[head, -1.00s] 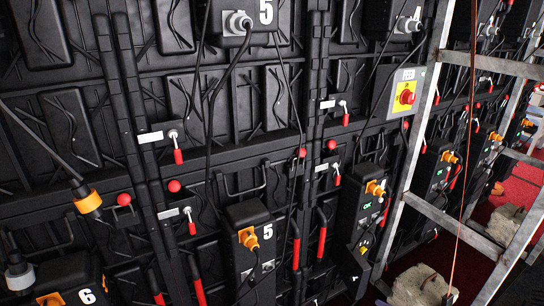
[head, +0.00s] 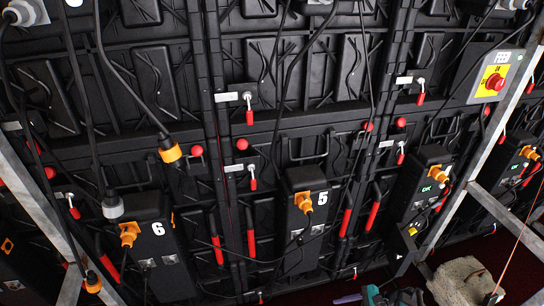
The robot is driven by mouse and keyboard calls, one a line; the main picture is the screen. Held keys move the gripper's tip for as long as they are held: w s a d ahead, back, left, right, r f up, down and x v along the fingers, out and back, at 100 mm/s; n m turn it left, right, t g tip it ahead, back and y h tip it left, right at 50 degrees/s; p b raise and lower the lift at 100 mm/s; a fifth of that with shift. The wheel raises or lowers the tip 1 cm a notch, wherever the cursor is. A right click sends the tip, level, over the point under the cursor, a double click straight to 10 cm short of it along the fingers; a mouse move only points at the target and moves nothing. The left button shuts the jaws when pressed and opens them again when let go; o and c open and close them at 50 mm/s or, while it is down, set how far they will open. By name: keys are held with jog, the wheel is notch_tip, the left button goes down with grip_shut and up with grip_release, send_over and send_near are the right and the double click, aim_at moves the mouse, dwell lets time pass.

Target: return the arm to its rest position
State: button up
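My gripper and arm are not clearly in view. A teal and purple object (head: 371,294) and a dark shape beside it are cut off by the bottom edge, and I cannot tell what they are. The back of the video wall (head: 345,80) fills the head view, with black panels, red-handled latches and hanging cables.
Black power box 6 (head: 158,250) and box 5 (head: 312,225) have orange plugs. A cable with an orange connector (head: 170,152) hangs down. A red stop button (head: 495,82) is at upper right. Metal braces (head: 470,165) and a stone block (head: 462,281) stand at right.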

jog(key=s+a+r+n+g+h+p, duration=0.1)
jog(key=s+a+n+g+h+p, duration=0.1)
jog(key=s+n, duration=0.5)
jog(key=s+a+r+n+g+h+p, duration=0.1)
jog(key=s+a+n+g+h+p, duration=0.2)
jog(key=n, duration=0.8)
jog(key=shift+s+a+r+g+h, duration=0.2)
jog(key=shift+s+a+g+h, duration=0.9)
jog(key=shift+s+a+h, duration=1.2)
jog(key=shift+d, duration=0.15)
